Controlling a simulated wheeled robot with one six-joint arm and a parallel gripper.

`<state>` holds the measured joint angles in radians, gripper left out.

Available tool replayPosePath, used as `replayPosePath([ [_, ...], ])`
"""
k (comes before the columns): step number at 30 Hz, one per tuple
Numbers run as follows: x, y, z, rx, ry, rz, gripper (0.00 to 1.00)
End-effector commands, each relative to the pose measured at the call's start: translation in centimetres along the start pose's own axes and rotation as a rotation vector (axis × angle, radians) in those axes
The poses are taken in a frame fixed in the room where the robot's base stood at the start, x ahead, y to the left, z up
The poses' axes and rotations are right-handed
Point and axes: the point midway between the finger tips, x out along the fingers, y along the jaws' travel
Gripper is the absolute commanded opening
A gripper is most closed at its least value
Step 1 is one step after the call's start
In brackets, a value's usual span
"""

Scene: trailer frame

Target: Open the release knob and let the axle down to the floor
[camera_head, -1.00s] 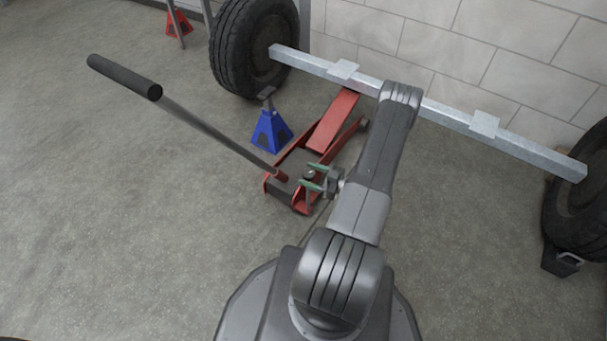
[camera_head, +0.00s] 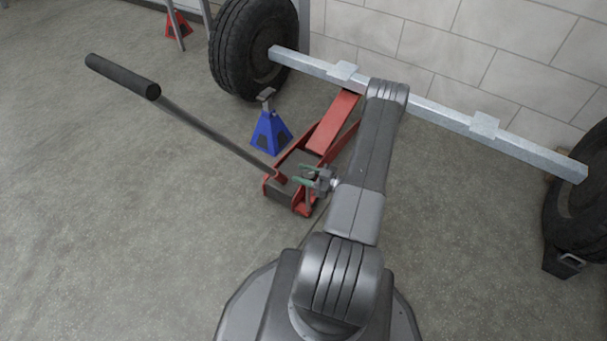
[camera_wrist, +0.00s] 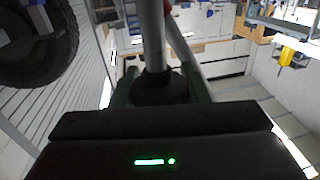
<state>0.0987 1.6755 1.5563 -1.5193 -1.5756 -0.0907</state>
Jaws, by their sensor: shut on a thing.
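The red floor jack (camera_head: 336,121) stands on the floor with its lifting arm reaching up toward the axle (camera_head: 445,117), a grey square beam between two tyres. Whether the jack touches the axle is hard to see behind my arm. The jack's long handle (camera_head: 215,130) slants up to the left. My gripper (camera_head: 301,181), with green fingers, is at the handle's foot, shut on the dark release knob. In the wrist view the knob (camera_wrist: 158,92) is between the two fingers, under the handle rod. In the head view my gripper mostly hides it.
A blue jack stand (camera_head: 270,132) stands just left of the jack, below the axle. A left tyre (camera_head: 233,50) and a right tyre (camera_head: 575,200) stand at the axle's ends. A red stand (camera_head: 179,24) is at the back. The floor at left is clear.

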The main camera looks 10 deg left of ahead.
Motion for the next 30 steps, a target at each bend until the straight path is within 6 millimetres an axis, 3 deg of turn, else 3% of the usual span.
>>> replayPosePath([
  [16,-0.09,-0.51,0.35,-0.004,0.001,-0.364,0.18],
  [29,-0.15,-0.73,0.06,0.001,-0.002,-0.414,0.18],
  [30,-0.15,-0.73,0.06,0.001,-0.002,-0.414,0.43],
])
